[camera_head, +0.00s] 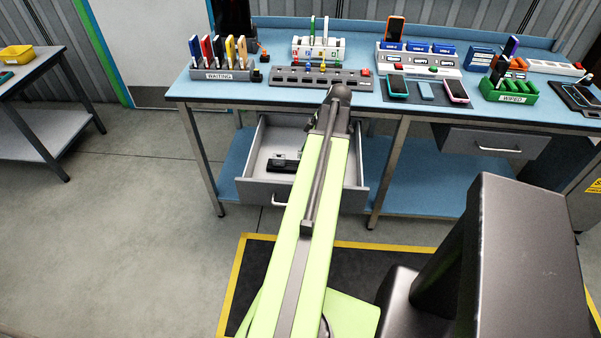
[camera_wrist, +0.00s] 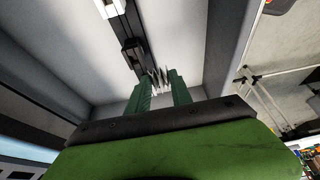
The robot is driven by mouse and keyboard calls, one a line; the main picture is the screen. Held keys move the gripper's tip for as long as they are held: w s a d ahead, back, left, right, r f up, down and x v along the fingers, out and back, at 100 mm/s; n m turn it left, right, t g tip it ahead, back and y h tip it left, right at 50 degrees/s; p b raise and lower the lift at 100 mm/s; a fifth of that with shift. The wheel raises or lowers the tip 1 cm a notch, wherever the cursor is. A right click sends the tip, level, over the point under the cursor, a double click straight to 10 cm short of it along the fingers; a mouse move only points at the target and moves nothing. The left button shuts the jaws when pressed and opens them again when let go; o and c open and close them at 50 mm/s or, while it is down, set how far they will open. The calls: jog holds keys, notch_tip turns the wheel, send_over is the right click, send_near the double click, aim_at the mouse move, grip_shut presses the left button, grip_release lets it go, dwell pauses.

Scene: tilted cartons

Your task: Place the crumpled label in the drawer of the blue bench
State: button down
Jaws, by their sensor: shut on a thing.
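The blue bench (camera_head: 226,92) stands across the back in the head view. Its left drawer (camera_head: 250,192) is pulled open, with a pale inside. In the wrist view, the two green fingers of my gripper (camera_wrist: 163,90) are shut on the crumpled label (camera_wrist: 160,77), a small whitish jagged piece. The pale drawer interior (camera_wrist: 188,40) fills the background beyond the fingers. I cannot tell how far the label is from the drawer floor. In the head view my arm hides the label and most of the gripper.
A dark item (camera_head: 284,164) lies in the drawer; dark and white items (camera_wrist: 131,45) show beyond the fingers. The benchtop holds a waiting rack (camera_head: 225,75), a grey block (camera_head: 290,78) and a green wiped rack (camera_head: 510,95). Another drawer (camera_head: 490,145) on the right is shut.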

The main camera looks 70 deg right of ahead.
jog(key=w+a+f+b, duration=0.2)
jog(key=w, duration=0.1)
jog(key=w+a+f+b, duration=0.2)
jog(key=w, duration=0.1)
jog(key=w+a+f+b, duration=0.2)
jog(key=w, duration=0.1)
jog(key=shift+a+f, duration=0.1)
jog(key=shift+f, duration=0.3)
jog(key=shift+w+a, duration=0.1)
jog(key=shift+w, duration=0.1)
notch_tip(320, 180, down, 4)
jog(key=b, duration=0.4)
jog(key=shift+f+b, duration=0.2)
jog(key=shift+b, duration=0.2)
jog(key=shift+r, duration=0.25)
jog(key=shift+f, duration=0.2)
jog(key=c, duration=1.1)
grip_release()
jog(key=shift+c, duration=0.2)
jog(key=shift+r, duration=0.1)
